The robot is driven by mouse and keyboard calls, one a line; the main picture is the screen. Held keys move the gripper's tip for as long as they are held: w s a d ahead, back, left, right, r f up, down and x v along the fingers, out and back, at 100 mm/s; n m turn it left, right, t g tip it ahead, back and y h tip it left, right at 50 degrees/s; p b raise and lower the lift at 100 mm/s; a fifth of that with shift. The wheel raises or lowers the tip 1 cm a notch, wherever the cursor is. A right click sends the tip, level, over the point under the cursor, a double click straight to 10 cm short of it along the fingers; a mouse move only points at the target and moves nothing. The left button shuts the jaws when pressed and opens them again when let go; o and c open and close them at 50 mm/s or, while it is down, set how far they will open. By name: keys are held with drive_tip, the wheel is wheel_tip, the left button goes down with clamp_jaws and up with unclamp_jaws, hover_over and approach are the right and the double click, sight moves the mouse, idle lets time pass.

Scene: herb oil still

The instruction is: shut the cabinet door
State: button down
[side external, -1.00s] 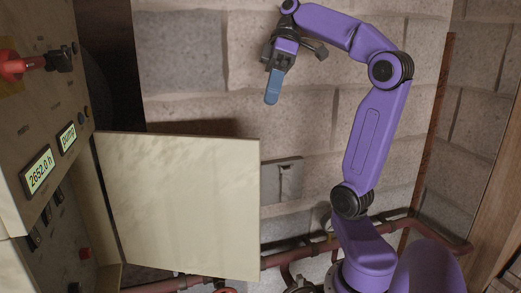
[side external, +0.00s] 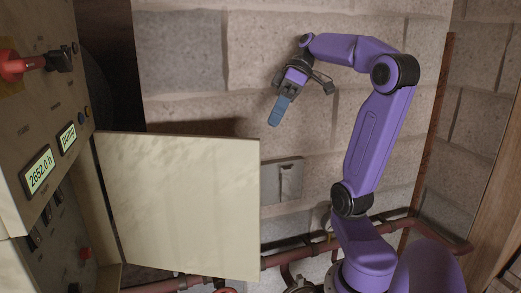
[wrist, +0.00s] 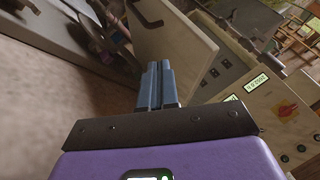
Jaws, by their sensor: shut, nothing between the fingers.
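The cabinet door (side external: 180,205) is a plain cream panel standing open, swung out from the front of the cabinet (side external: 20,150) at left. Its left edge is at the cabinet and its free edge points right. My gripper (side external: 273,122) is shut and empty, fingers pointing down, above and slightly right of the door's upper free corner in the side view, apart from it in the picture. In the wrist view, the blue fingers (wrist: 160,68) lie together in front of the door (wrist: 182,42), which has a dark handle (wrist: 150,22). The fingertips hide part of the door.
The cabinet front carries lit displays (side external: 39,170) and a red knob (side external: 18,66). A grey wall box (side external: 283,182) and reddish pipes (side external: 400,224) are on the block wall behind. The wall area right of the door's free edge looks clear around my gripper.

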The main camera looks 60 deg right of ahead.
drive_tip(key=a+f, duration=0.6)
drive_tip(key=a, duration=0.2)
drive_tip(key=shift+w, duration=0.2)
drive_tip(key=shift+a, duration=0.1)
